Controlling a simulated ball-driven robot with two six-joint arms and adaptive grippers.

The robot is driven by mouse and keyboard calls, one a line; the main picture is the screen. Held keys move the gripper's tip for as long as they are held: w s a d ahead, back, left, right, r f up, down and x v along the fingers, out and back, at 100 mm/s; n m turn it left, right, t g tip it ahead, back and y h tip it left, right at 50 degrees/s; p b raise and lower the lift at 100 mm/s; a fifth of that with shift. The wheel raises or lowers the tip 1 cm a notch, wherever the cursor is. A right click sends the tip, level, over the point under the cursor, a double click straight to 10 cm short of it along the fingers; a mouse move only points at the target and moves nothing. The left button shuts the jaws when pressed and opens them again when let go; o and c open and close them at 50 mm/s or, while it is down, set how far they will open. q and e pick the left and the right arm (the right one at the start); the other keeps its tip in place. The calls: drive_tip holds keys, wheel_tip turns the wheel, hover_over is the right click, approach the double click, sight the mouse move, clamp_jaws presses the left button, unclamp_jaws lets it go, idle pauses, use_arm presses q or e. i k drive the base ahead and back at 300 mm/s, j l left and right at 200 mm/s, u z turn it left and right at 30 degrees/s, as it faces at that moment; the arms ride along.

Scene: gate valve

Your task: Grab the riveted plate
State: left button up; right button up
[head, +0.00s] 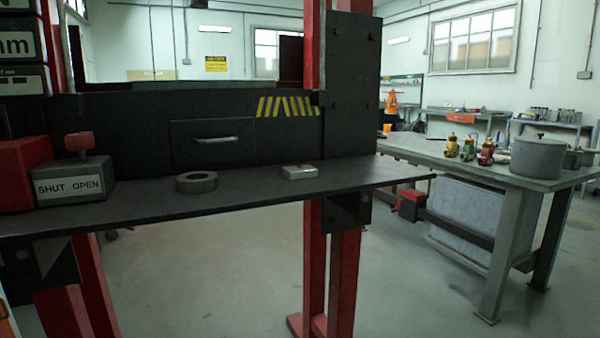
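A small pale plate (299,172) lies flat on the dark shelf (240,205), right of its middle. It has a small brownish spot on top, too small to tell if it is a rivet. A large dark upright panel (350,90) with several round rivet or bolt heads is fixed to the red frame behind the shelf's right end. I cannot tell from the picture alone which of the two is the riveted plate. Neither of my grippers is in view, and nothing touches the pale plate.
A grey ring (197,182) lies left of the pale plate. A workbench (470,165) with a grey pot (538,157) and small valves stands at right. Floor between them is clear.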

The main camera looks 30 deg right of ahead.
sight(291, 172)
drive_tip(key=u, duration=0.5)
drive_tip(key=l+u, duration=0.45)
drive_tip(key=k+l+u, duration=0.1)
drive_tip(key=l+u, duration=0.2)
drive_tip(key=u, duration=0.15)
drive_tip(key=k+l+u, duration=0.15)
drive_tip(key=l+u, duration=0.25)
drive_tip(key=j, duration=0.1)
